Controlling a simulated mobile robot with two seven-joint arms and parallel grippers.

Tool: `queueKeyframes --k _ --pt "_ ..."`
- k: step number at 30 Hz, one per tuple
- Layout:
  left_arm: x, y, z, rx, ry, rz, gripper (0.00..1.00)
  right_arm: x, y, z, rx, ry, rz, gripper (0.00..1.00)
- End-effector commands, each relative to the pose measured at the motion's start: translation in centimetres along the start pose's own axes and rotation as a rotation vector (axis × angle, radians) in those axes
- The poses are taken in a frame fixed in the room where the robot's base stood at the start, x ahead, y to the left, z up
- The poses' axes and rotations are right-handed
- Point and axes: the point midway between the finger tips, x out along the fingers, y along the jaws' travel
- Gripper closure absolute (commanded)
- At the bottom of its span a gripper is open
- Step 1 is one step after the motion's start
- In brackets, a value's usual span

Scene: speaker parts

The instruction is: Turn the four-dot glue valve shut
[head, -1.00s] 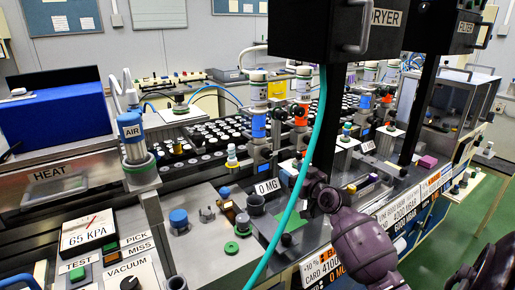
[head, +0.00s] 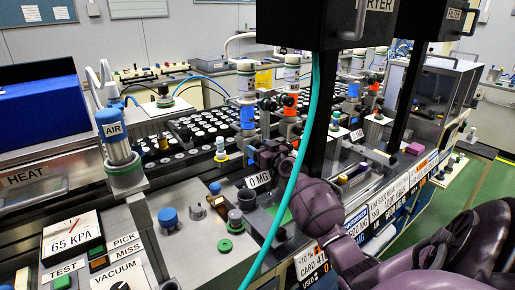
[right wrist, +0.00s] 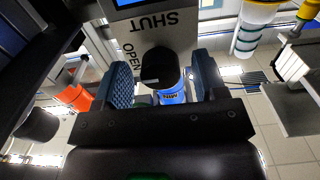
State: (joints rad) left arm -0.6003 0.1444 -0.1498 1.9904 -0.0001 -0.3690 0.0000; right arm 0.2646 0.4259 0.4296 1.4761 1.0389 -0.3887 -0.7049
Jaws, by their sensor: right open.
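In the right wrist view a black valve knob (right wrist: 160,68) sits on a grey plate (right wrist: 181,42) with SHUT and OPEN printed upside down. A small pale mark shows on the knob's lower left side. My right gripper (right wrist: 162,75) is open, with one blue ridged finger on each side of the knob; I cannot tell if they touch it. In the head view my right gripper (head: 268,157) is at the glue column with the blue band (head: 247,118), and hides the knob. No four-dot mark can be made out. My left gripper is not in view.
A teal hose (head: 297,180) hangs in front of my right arm. A second column with an orange band (head: 291,100) stands close on the right. A 0 MG sign (head: 258,181) and a green knob (head: 225,245) are below. A blue wall-like box (head: 40,115) is at left.

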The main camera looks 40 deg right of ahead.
Motion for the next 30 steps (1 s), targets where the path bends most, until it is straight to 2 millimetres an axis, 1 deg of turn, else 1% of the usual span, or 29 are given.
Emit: queueKeyframes --k 4,14,24,30 --pt "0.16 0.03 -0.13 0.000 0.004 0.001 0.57 0.93 0.00 -0.01 0.002 0.000 0.000 0.35" --pt "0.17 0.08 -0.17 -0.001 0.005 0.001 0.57 1.13 0.01 -0.03 0.000 0.000 0.000 0.35" --pt "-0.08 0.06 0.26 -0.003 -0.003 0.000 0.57 1.12 0.01 -0.02 0.000 0.000 0.000 0.84" --pt "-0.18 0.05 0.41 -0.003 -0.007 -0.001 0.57 1.11 0.01 -0.02 0.014 0.000 0.000 0.84"
